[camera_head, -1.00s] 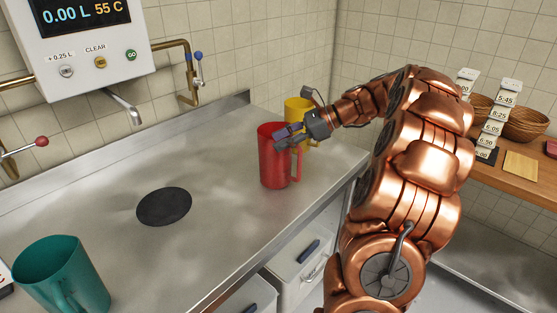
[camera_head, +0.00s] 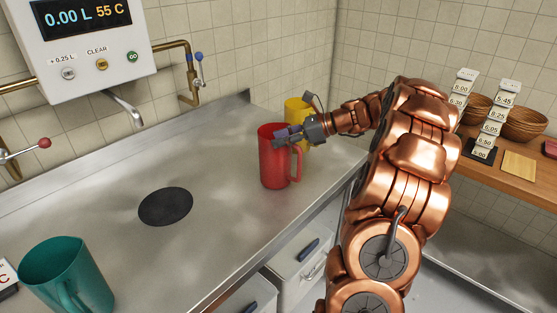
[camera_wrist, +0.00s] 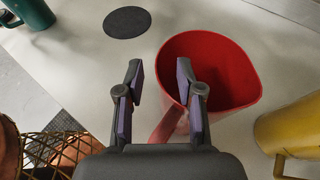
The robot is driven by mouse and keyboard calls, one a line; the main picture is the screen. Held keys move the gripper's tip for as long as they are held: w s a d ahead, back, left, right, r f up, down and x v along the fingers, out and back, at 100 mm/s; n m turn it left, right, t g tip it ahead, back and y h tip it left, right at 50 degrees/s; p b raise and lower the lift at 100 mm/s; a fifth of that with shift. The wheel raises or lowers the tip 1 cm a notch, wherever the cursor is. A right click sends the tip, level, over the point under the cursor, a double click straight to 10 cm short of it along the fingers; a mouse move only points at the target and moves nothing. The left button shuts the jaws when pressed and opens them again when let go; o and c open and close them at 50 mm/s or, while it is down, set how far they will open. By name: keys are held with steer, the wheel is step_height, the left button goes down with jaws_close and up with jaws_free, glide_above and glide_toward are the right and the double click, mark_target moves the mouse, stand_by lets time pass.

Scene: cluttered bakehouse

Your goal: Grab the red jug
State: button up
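The red jug (camera_head: 275,165) stands upright on the steel counter, its handle on the right in the head view. In the wrist view the jug (camera_wrist: 240,90) shows from above, open and empty-looking, its handle (camera_wrist: 168,124) pointing down toward my gripper. My gripper (camera_head: 284,138) is at the jug's rim and handle in the head view. In the wrist view the gripper (camera_wrist: 160,75) is open, with the handle between its fingers. The right finger overlaps the jug's mouth and the left finger is outside. I cannot tell whether either finger touches the jug.
A yellow jug (camera_head: 296,108) stands close behind the red one. A teal jug (camera_head: 66,278) is at the front left. A dark round pad (camera_head: 166,206) lies on the counter (camera_head: 120,180). A dispenser (camera_head: 95,45) hangs on the wall.

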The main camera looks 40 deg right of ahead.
steer(key=shift+w+a+f, duration=0.25)
steer(key=shift+w+a, duration=0.2)
steer(key=shift+a, duration=0.05)
jaws_close()
stand_by(0.3)
